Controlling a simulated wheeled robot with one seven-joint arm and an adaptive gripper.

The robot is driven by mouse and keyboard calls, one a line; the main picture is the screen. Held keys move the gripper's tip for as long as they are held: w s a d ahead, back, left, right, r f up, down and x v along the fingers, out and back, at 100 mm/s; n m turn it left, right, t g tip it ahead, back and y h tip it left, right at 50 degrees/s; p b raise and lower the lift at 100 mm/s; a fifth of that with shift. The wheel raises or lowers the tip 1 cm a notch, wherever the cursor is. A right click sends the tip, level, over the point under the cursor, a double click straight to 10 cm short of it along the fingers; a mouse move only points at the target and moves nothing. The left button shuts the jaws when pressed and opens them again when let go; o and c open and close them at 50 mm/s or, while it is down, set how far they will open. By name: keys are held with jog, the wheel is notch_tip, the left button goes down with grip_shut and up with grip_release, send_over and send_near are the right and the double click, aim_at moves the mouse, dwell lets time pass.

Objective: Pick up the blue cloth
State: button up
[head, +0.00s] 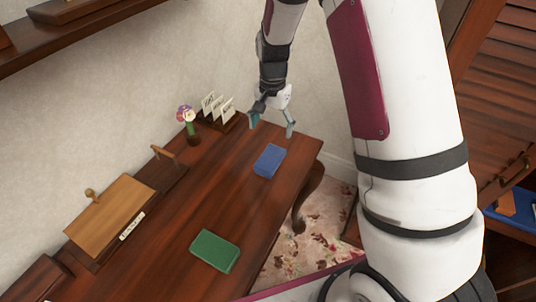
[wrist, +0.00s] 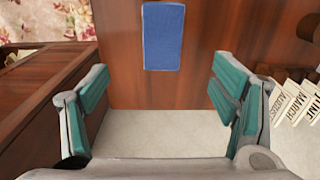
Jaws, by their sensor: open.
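The blue cloth (head: 269,160) is a small folded rectangle lying flat on the dark wooden desk (head: 185,215), near its far right end. It also shows in the wrist view (wrist: 163,36), at the top centre, beyond my fingertips. My gripper (head: 272,129) is open and empty, with teal finger pads spread wide. In the head view it hangs over the far end of the desk, just behind the cloth. In the wrist view the fingers (wrist: 160,85) stand either side of the cloth's line, apart from it.
A green folded cloth (head: 214,251) lies nearer on the desk. A card holder (head: 218,110) and a flower figure (head: 188,120) stand at the back, left of my gripper. A wooden box (head: 110,217) is at the left. The desk around the blue cloth is bare.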

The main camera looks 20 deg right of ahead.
send_over(271, 157)
jog(key=f, duration=0.9)
jog(key=shift+s+f+p, duration=0.25)
jog(key=shift+f+p, duration=0.1)
jog(key=shift+w+f+p, duration=0.2)
jog(key=shift+f, duration=1.2)
jog(key=shift+w+f+p, duration=0.15)
jog(key=shift+f+p, duration=0.05)
jog(key=shift+f, duration=1.2)
jog(key=c, duration=1.3)
jog(key=shift+r, duration=0.2)
jog(key=shift+c, duration=0.2)
